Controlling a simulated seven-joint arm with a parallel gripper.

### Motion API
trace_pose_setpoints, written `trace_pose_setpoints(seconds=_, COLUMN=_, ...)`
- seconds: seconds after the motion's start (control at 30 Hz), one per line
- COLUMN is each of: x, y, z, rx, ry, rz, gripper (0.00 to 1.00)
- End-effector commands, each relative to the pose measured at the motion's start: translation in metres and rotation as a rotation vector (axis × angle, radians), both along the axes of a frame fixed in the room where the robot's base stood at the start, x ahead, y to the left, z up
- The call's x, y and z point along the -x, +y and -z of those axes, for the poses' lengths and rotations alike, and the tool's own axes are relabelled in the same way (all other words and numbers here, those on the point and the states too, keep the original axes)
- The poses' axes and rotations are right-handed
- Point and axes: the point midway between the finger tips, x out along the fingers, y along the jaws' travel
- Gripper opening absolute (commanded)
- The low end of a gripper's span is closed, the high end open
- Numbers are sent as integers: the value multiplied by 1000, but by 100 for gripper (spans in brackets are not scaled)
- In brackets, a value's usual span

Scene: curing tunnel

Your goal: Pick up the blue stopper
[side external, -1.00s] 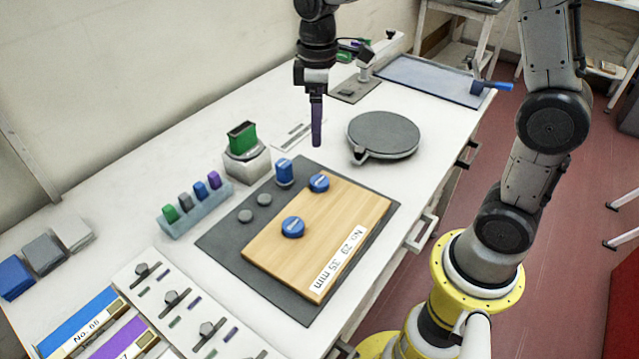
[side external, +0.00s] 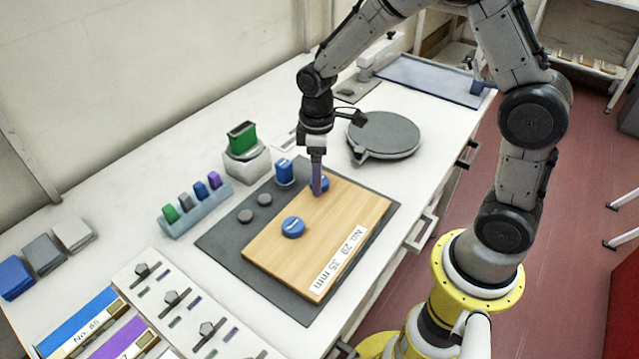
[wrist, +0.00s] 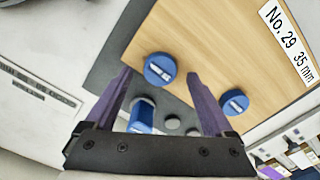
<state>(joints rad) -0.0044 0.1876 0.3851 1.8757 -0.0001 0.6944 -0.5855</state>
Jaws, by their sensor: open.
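Two round blue stoppers with white marks are on the wooden board. The far one (side external: 325,183) is partly hidden behind my gripper in the side view; the near one (side external: 293,227) is in full view. My gripper (side external: 317,191) points down at the far stopper with its purple fingers. In the wrist view the fingers are open (wrist: 160,78), and the far stopper (wrist: 160,69) shows between the fingertips. The near stopper (wrist: 235,102) lies outside the right finger. I cannot tell how much height separates the fingertips from the far stopper.
The wooden board (side external: 270,252) lies on a dark mat (side external: 222,240). A taller blue piece (side external: 284,172) and two grey discs (side external: 255,207) are on the mat beside it. A rack of coloured blocks (side external: 196,218), a green block on a stand (side external: 242,138) and a grey round plate (side external: 385,135) surround it.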

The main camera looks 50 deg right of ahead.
Motion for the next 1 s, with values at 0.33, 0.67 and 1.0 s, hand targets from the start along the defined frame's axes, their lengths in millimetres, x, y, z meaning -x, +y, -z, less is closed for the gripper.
trace_pose_setpoints(seconds=0.33, x=0, y=0, z=11, rx=0, ry=-1, rz=1, gripper=88)
trace_pose_setpoints(seconds=0.67, x=0, y=0, z=10, rx=0, ry=-1, rz=1, gripper=32)
trace_pose_setpoints(seconds=1.0, x=0, y=0, z=10, rx=0, ry=-1, rz=1, gripper=0)
